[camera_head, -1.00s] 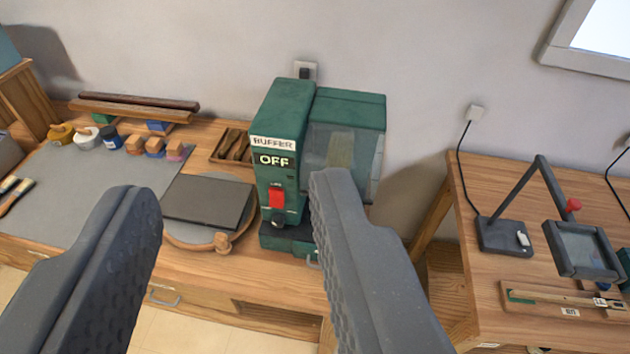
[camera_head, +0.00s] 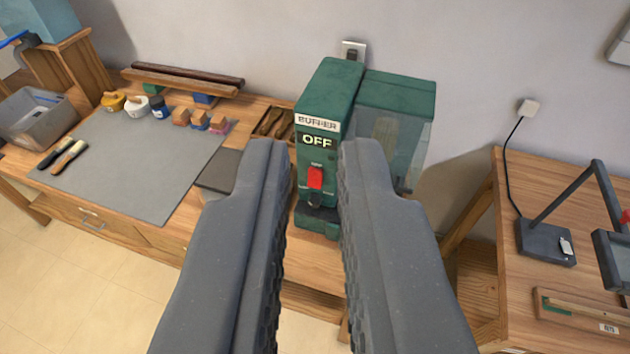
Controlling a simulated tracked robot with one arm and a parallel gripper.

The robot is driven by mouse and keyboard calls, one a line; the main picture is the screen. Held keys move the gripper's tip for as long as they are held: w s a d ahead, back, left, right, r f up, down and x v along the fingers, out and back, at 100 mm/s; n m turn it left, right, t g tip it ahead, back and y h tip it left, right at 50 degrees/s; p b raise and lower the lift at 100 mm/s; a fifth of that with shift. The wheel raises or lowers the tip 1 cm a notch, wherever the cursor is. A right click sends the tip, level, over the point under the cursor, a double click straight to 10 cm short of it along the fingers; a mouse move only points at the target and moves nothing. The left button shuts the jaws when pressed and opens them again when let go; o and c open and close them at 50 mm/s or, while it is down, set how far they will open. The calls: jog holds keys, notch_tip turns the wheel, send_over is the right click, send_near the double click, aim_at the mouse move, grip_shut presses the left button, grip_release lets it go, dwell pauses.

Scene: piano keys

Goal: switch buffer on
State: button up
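The buffer (camera_head: 330,90) is a green machine standing at the back right of the left workbench, against the wall. Its front carries a "BUFFER" label and a lit "OFF" sign (camera_head: 317,140). Below the sign is a red switch (camera_head: 315,178), with a dark knob (camera_head: 314,200) under it. My gripper (camera_head: 307,150) points at the buffer's front. Its two grey fingers stand apart with nothing between them, and the switch shows in the gap. I cannot tell that either finger touches the machine. The right finger covers part of the buffer's clear side housing.
A dark flat plate (camera_head: 217,171) lies left of the buffer, partly hidden by my left finger. A grey mat (camera_head: 130,165), brushes, small jars and blocks lie further left. A second table (camera_head: 480,235) with a black lamp-like stand (camera_head: 545,243) is on the right.

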aim_at(314, 187)
jog(key=w+f+h, duration=0.1)
jog(key=w+f, duration=0.2)
jog(key=w+f+n+h, duration=0.1)
jog(key=w+f, duration=0.1)
jog(key=w, duration=0.1)
jog(key=w+f+n+g+h, duration=0.1)
jog(key=w+f, duration=0.2)
jog(key=shift+w+d+f+b, duration=0.15)
jog(key=shift+w+f+b, duration=0.15)
jog(key=shift+f+b, duration=0.1)
grip_shut()
jog(key=w+a+f+n, duration=0.1)
jog(key=w+f+n, duration=0.3)
jog(key=f, duration=0.7)
jog(key=w+a+f+n+g+b, duration=0.1)
jog(key=w+a+f+n, duration=0.1)
jog(key=w+f+n, duration=0.2)
jog(key=w+a+f+n+g+h+b, duration=0.1)
jog(key=w+f+n, duration=0.3)
jog(key=f, duration=1.6)
jog(key=w, duration=0.4)
jog(key=shift+w+a, duration=0.2)
jog(key=shift+a, duration=0.15)
jog(key=shift+b+x, duration=0.55)
jog(key=shift+x, duration=6.45)
jog(key=shift+f, duration=0.15)
